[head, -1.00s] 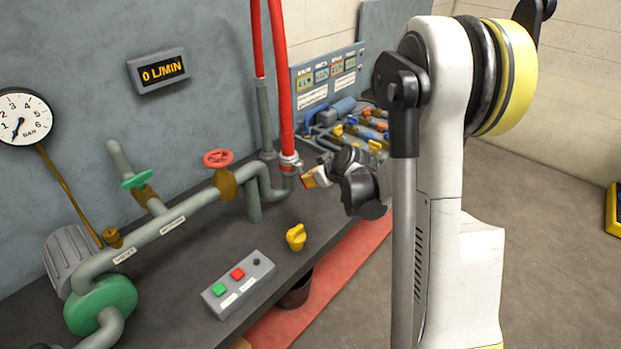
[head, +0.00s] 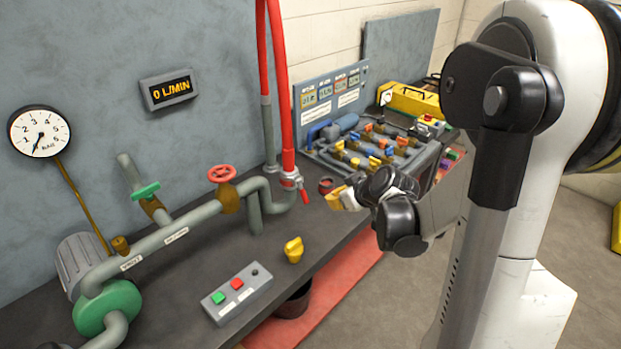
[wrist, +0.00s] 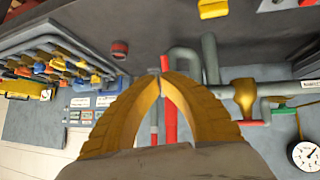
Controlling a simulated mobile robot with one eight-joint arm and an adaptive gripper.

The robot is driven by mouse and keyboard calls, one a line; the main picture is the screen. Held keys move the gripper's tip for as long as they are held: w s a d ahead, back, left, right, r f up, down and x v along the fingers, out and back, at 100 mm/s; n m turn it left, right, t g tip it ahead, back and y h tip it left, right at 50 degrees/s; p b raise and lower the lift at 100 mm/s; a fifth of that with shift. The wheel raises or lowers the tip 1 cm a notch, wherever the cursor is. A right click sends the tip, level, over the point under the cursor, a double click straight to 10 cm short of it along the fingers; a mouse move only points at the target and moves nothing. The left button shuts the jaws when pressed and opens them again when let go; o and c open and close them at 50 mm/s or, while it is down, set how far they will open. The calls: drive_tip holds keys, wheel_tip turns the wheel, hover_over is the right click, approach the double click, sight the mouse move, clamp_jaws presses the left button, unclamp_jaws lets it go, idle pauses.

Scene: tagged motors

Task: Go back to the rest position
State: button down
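My gripper (head: 347,198) is held above the bench near its right front edge, to the right of the red hose (head: 286,120). In the wrist view my gripper (wrist: 163,73) shows two yellow fingers with their tips together. Nothing is held between them; background shows through the gap below the tips. My arm stands at the right of the head view with its forearm bent toward the bench.
The bench (head: 190,275) carries pipework with a red valve wheel (head: 222,173), a button box (head: 236,292), a yellow knob (head: 293,250) and a valve manifold (head: 365,148). A yellow case (head: 408,100) stands behind. Open floor (head: 400,300) lies right of the bench.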

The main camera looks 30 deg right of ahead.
drive_tip(key=s+a+r+m+g+b, duration=0.1)
drive_tip(key=s+a+r, duration=0.2)
drive_tip(key=s+a, duration=0.5)
drive_tip(key=s+a+r+m+g+b, duration=0.1)
drive_tip(key=s+a+r+m+b, duration=0.1)
drive_tip(key=s+a, duration=0.7)
drive_tip(key=shift+s+r+h, duration=0.4)
drive_tip(key=shift+s+r, duration=0.3)
drive_tip(key=shift+s, duration=0.55)
drive_tip(key=shift+g, duration=0.3)
